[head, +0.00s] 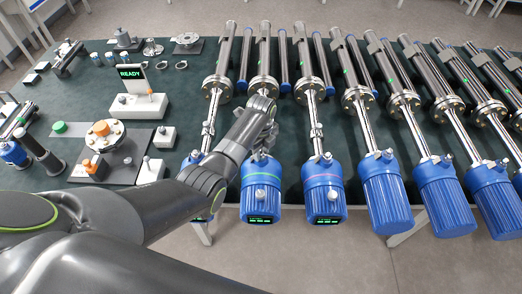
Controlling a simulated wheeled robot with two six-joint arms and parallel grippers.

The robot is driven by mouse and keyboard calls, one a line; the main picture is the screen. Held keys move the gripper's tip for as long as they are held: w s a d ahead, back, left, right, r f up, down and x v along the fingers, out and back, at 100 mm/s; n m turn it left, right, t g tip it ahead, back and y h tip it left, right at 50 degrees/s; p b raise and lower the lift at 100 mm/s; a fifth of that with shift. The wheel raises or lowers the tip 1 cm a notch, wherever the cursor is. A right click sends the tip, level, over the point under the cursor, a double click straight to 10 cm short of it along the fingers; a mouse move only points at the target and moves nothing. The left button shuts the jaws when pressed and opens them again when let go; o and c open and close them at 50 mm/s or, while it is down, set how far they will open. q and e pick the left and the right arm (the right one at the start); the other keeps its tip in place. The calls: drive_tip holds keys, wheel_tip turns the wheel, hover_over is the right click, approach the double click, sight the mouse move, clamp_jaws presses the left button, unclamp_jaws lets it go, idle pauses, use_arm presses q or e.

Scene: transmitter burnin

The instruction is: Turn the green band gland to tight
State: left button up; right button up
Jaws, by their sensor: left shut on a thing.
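The green band transmitter (261,190) has a blue ribbed housing with a green ring and a lit display at its front. It lies at the table's front edge, left of a similar one with a pink band (324,188). My left arm reaches across from the lower left. My left gripper (263,143) is shut at the neck side of the green band housing, where its gland sits. The wrist and gripper largely cover the gland, so its turn position cannot be seen. My right gripper is not in view.
More blue transmitters (385,195) with long steel stems lie in a row to the right. At left are a white stand with a READY sign (131,72), a flange fixture with an orange top (101,128) and a green button (59,127). Bare dark mat (190,105) shows between.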

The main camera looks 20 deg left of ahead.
use_arm(q)
drive_tip(key=shift+d+m, duration=0.1)
drive_tip(key=shift+m, duration=0.3)
drive_tip(key=o, duration=1)
